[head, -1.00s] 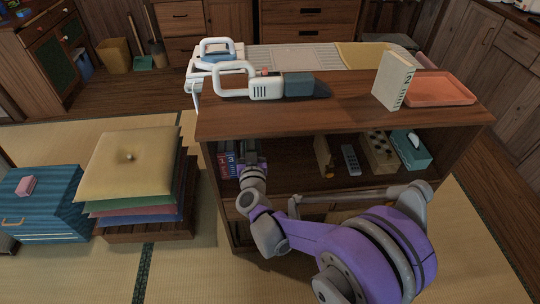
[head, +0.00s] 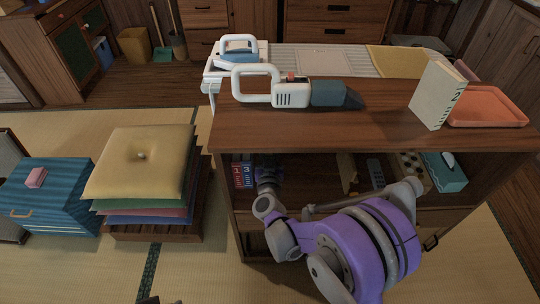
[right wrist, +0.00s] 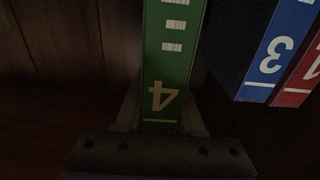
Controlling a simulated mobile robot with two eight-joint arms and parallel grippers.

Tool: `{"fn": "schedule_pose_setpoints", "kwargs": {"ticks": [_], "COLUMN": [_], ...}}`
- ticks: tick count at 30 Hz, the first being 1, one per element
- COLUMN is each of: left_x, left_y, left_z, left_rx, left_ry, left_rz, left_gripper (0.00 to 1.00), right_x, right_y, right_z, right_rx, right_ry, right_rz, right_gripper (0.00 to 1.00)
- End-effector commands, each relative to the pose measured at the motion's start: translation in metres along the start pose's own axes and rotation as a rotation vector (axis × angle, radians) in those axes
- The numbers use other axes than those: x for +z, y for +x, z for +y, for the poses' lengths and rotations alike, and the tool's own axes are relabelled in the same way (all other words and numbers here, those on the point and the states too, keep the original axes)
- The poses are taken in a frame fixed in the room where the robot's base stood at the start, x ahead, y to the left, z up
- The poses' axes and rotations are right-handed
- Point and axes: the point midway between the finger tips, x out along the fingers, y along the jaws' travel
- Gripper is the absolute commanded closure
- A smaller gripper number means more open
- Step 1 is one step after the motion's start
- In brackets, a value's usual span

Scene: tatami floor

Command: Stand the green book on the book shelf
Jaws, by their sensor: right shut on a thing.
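The green book (right wrist: 172,60) shows its spine, marked with a 4, in the right wrist view. My right gripper (right wrist: 168,118) is shut on it near the numbered end. In the head view my right gripper (head: 266,172) is inside the left part of the book shelf (head: 330,138), under its top board. I cannot make out the green book there. A blue book (right wrist: 268,58) marked 3 and a red book (right wrist: 300,80) stand to the right of the green one in the wrist view, with a dark gap between.
On the shelf top are a white handheld vacuum (head: 293,92), a cream book (head: 437,95) and an orange tray (head: 490,106). A teal tissue box (head: 446,172) and a remote (head: 376,173) sit inside at the right. Stacked cushions (head: 140,163) stand left of the shelf.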

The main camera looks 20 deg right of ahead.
Motion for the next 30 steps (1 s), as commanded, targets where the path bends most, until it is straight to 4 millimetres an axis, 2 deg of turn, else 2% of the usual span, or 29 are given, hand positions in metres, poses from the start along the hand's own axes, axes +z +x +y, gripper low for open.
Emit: {"fn": "schedule_pose_setpoints", "kwargs": {"ticks": [6,17,18,22,23,30], "left_x": [0.002,0.003,0.003,0.003,0.003,0.003], "left_y": [0.011,0.013,0.014,0.013,0.013,0.013], "left_z": [0.0,0.0,0.0,0.0,0.0,0.0], "left_rx": [0.0,0.0,0.0,0.0,0.0,0.0], "left_ry": [0.0,0.0,0.0,0.0,0.0,0.0], "left_rz": [-0.002,-0.002,-0.002,-0.002,-0.002,-0.002], "left_gripper": [0.5,0.5,0.5,0.5,0.5,0.5], "right_x": [0.031,0.035,0.035,0.034,0.034,0.034], "right_y": [0.0,0.0,0.0,0.0,0.0,0.0], "right_z": [0.0,0.0,0.0,0.0,0.0,0.0], "right_rx": [0.001,0.0,0.0,0.0,0.0,0.0], "right_ry": [-0.001,-0.001,-0.001,-0.001,-0.001,-0.001], "right_rz": [0.0,0.0,0.0,0.0,0.0,0.0], "right_gripper": [1.0,1.0,0.61,0.38,0.33,0.33]}}
